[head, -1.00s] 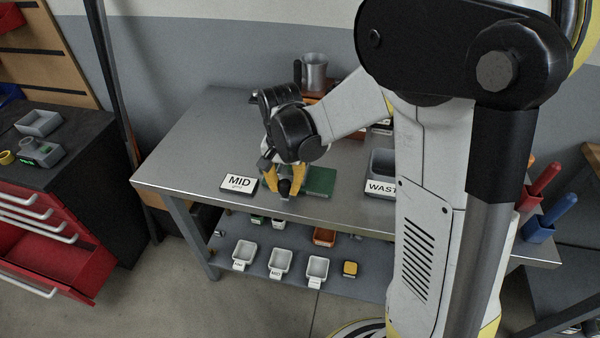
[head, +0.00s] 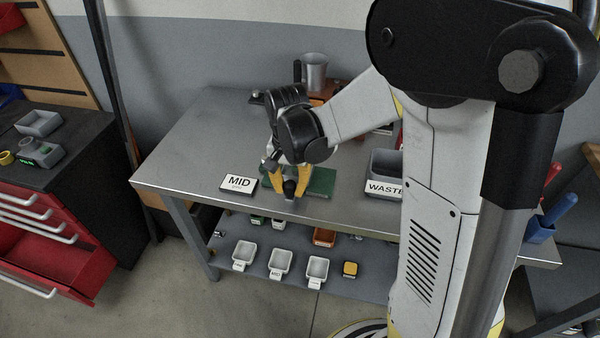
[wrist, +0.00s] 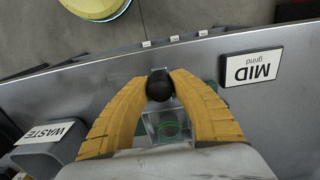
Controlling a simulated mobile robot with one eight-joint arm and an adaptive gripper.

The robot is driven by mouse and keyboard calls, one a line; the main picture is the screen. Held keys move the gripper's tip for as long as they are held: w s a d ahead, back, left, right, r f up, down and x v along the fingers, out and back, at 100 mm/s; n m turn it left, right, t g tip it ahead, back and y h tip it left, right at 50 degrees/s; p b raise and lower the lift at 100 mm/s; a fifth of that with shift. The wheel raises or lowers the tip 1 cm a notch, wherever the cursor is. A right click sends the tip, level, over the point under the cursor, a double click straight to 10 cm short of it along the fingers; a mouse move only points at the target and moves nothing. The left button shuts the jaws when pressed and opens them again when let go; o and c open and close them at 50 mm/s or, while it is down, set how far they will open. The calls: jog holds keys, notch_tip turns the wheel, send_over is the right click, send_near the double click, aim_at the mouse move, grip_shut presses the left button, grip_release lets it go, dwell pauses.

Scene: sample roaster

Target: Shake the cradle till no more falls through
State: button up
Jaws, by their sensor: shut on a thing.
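My gripper (head: 289,184) is shut on a black knob (wrist: 160,86) at the front edge of the bench, with one yellow finger on each side of it. I take the knob to be the cradle's handle. In the wrist view a clear, box-like part (wrist: 153,127) sits just behind the knob, with a green ring showing through it. A green base (head: 321,181) lies beside the gripper on the bench. The rest of the cradle is hidden by my fingers and wrist. I cannot see whether anything is falling through.
A "MID grind" sign (head: 238,186) stands left of the gripper. A grey WASTE bin (head: 384,164) stands to the right, also in the wrist view (wrist: 48,154). A metal jug (head: 314,72) is at the back. Small trays (head: 281,262) stand on the lower shelf. The bench's left part is clear.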

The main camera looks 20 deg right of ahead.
jog(key=shift+s+d, duration=0.85)
jog(key=shift+d, duration=0.3)
jog(key=shift+w+a, duration=0.7)
jog(key=shift+a, duration=0.3)
jog(key=shift+w+a, duration=0.7)
jog(key=shift+a, duration=0.25)
jog(key=shift+s+d, duration=0.7)
jog(key=shift+d, duration=0.3)
jog(key=shift+s+d, duration=0.7)
jog(key=shift+d, duration=0.3)
jog(key=shift+w+a, duration=0.1)
jog(key=shift+a, duration=0.05)
jog(key=shift+w+a, duration=0.6)
jog(key=shift+a, duration=0.3)
jog(key=o, duration=1.1)
jog(key=shift+c, duration=0.2)
jog(key=shift+r, duration=0.1)
